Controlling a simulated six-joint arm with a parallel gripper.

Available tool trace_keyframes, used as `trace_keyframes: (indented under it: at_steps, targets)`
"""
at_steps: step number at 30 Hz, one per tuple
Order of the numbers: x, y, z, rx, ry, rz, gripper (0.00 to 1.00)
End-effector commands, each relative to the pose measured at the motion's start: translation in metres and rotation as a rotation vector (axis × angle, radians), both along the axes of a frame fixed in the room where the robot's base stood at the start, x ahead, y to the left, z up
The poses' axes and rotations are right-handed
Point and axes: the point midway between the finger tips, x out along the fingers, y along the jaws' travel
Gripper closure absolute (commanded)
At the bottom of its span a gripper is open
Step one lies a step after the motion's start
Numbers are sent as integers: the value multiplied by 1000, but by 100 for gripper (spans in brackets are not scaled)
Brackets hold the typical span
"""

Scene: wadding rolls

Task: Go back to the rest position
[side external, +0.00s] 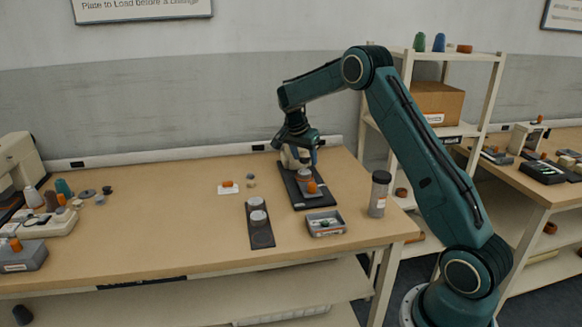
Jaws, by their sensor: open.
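My gripper (300,160) hangs pointing down over the back part of a dark base plate (303,200) near the back edge of the table. Its jaws are open. A small pale device on the plate sits close behind and between the fingers, and I cannot tell whether they touch it. A small grey piece with an orange knob (311,188) stands on the front part of the plate, below and in front of my gripper.
A grey tray (327,231) with small parts and a dark-lidded jar (379,194) stand to the right. A dark strip (262,239) holds two whitish round pieces. A white card (229,190) lies to the left. The table's (165,225) left middle is clear. A shelf (455,130) stands behind my arm.

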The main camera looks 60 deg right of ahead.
Motion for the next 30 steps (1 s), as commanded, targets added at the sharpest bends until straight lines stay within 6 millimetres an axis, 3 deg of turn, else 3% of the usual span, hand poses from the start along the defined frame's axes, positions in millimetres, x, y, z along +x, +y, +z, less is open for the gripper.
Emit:
trace_keyframes:
  at_steps: [17, 23, 30]
  targets:
    - [0, 6, 9, 2, -2, 18, 50]
    - [-6, 25, 34, 11, -8, 98, 50]
    - [-24, 68, 80, 25, -19, 274, 50]
